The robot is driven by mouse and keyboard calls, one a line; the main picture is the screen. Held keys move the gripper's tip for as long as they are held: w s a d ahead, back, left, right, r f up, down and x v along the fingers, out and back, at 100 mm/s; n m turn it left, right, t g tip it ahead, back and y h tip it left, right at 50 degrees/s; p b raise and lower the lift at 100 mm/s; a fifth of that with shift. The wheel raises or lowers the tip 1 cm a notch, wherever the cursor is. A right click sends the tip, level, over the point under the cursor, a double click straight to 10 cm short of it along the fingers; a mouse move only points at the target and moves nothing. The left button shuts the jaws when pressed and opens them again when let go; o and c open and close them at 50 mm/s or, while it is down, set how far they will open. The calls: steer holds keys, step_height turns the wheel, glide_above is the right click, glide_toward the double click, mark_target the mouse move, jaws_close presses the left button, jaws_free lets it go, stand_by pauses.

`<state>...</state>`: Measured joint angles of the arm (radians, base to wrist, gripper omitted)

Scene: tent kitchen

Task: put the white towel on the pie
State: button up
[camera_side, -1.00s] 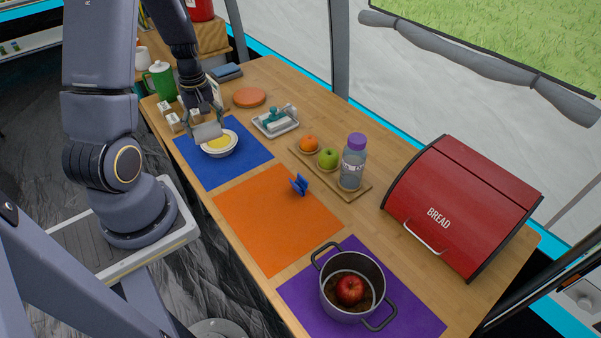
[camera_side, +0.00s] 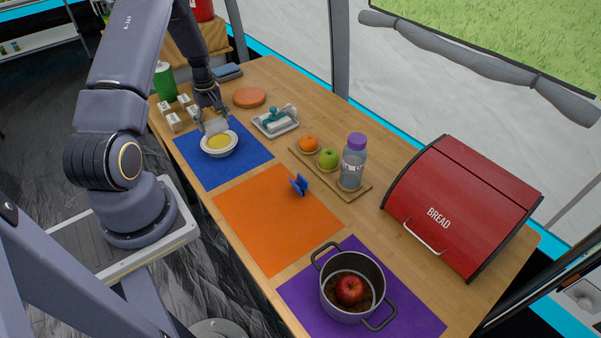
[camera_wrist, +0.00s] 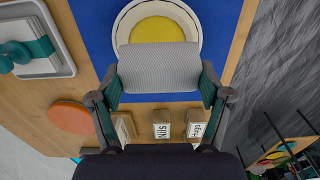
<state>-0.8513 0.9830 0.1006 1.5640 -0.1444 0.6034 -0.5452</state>
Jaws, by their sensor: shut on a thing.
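The white towel (camera_side: 216,126), a small rolled grey-white cloth, is in my gripper (camera_side: 212,115). In the wrist view the towel (camera_wrist: 160,62) spans between the two fingers of my gripper (camera_wrist: 160,84), which is shut on it. The pie (camera_side: 219,144), a yellow round in a pale dish, sits on the blue mat (camera_side: 211,177). The towel is at the pie's far edge in the side view and overlaps part of it. In the wrist view it hides the near edge of the pie (camera_wrist: 158,28). I cannot tell whether they touch.
Small labelled blocks (camera_side: 174,122) stand left of the pie. A tray with a teal-banded white stack (camera_side: 276,121) and an orange disc (camera_side: 249,97) are to its right and behind. The orange mat (camera_side: 276,222) holds a small blue item (camera_side: 299,185) near its edge.

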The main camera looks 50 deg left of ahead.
mark_target(216, 130)
steer(key=shift+w+a+f, duration=0.1)
steer(key=shift+f, duration=0.8)
steer(key=shift+w+a+f, duration=0.1)
steer(key=shift+f, duration=0.8)
steer(key=shift+f, duration=0.15)
steer(key=o, duration=0.9)
